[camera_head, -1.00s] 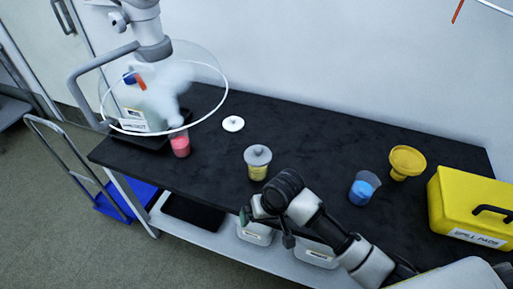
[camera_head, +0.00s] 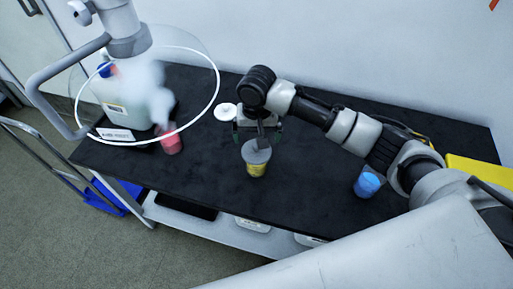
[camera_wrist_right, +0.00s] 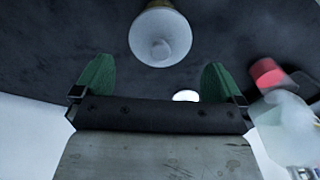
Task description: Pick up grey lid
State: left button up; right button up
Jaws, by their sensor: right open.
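The grey lid (camera_head: 256,154) sits on a jar of yellow contents (camera_head: 256,170) on the black bench. In the right wrist view the lid (camera_wrist_right: 160,42) with its round knob faces the camera at the top middle. My right gripper (camera_head: 258,137) is open and empty, just above and behind the lid in the head view. Its green fingers (camera_wrist_right: 157,78) are apart and do not touch the lid in the wrist view. My left gripper is in neither view.
A white lid (camera_head: 225,111) lies behind the jar. A blue-filled cup (camera_head: 367,184) and yellow box (camera_head: 475,170) are at right.

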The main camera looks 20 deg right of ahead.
aim_at(257, 149)
jog(key=shift+w+f, duration=0.15)
jog(key=shift+f, duration=0.65)
notch_tip(257, 149, down, 4)
jog(key=shift+r+p, duration=0.25)
jog(key=shift+p, duration=0.15)
jog(key=shift+f, duration=0.4)
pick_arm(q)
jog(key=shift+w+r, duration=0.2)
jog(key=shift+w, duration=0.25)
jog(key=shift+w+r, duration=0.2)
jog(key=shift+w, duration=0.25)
pick_arm(e)
jog(key=shift+c, duration=0.3)
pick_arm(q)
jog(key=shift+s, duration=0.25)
pick_arm(e)
jog(key=c, duration=0.5)
jog(key=shift+c, duration=0.2)
